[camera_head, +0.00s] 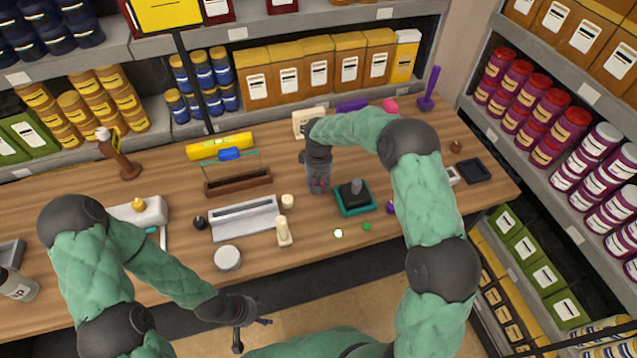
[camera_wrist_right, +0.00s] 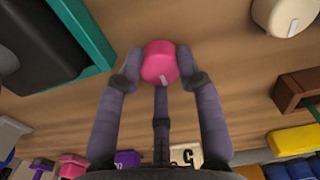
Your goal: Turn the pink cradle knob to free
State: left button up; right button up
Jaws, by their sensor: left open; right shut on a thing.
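The pink knob (camera_wrist_right: 160,62) sits on the wooden table in the right wrist view, with a pale mark on its side nearest the camera. My right gripper (camera_wrist_right: 158,76) is shut on it, with fingers on both sides. In the head view my right gripper (camera_head: 318,188) points down at the table and hides the knob. The teal-edged cradle (camera_head: 341,208) with a black block (camera_head: 350,194) stands just right of that gripper; its teal edge (camera_wrist_right: 101,42) also shows in the wrist view. My left gripper (camera_head: 243,318) is open and empty, in front of the table's edge.
A cream knob (camera_head: 287,201) and a brown tray (camera_head: 240,188) are left of the right gripper. A grey slotted holder (camera_head: 245,222) and a cream bottle (camera_head: 283,234) stand nearer the front. A small card (camera_head: 308,121) stands behind. Shelves line the back and right.

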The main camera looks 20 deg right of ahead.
jog(key=shift+s+f, duration=0.15)
jog(key=shift+s, duration=0.05)
jog(key=o, duration=1.1)
jog(key=shift+o, duration=0.2)
jog(key=shift+w, duration=0.1)
jog(key=shift+r, duration=0.3)
notch_tip(320, 180, up, 12)
jog(key=shift+f, duration=0.2)
